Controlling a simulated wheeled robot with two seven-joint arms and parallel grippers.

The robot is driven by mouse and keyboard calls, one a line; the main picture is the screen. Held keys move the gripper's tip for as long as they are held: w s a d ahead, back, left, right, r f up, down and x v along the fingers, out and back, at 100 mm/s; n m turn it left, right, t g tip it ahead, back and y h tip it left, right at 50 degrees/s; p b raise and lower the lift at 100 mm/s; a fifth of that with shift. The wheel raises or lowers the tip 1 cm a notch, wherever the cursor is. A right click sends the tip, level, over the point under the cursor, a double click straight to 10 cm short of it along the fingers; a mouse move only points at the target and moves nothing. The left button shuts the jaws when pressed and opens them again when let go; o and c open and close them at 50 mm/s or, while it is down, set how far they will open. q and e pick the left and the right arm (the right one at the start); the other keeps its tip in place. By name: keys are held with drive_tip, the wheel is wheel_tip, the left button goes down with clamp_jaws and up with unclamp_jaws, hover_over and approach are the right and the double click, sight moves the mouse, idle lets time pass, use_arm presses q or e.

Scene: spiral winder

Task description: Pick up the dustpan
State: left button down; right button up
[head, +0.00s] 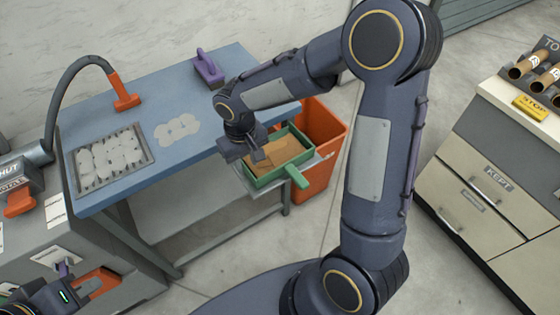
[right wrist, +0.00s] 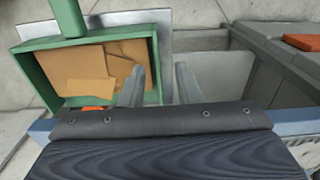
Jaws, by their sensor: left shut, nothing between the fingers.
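The green dustpan (head: 297,174) rests on a small grey shelf at the right end of the blue table, its handle pointing toward the lower right. It holds brown pieces of cardboard. My right gripper (head: 262,157) is at the dustpan's left side in the head view. In the right wrist view the dustpan (right wrist: 30,66) is at upper left, and the open fingers of my right gripper (right wrist: 160,80) appear on either side of its wall; contact cannot be told. My left gripper (head: 78,284) is shut and empty at the lower left, partly cut off.
An orange bin (head: 325,130) stands right behind the dustpan. The blue table (head: 190,85) carries a purple-handled brush (head: 209,70), a tray of white discs (head: 82,183) and loose discs. A drawer cabinet (head: 470,190) stands at the right.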

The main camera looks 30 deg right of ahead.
sight(249, 171)
drive_tip(key=f, duration=0.6)
drive_tip(key=shift+d+p, duration=0.2)
drive_tip(key=shift+p, duration=0.1)
clamp_jaws()
drive_tip(key=shift+r, duration=0.1)
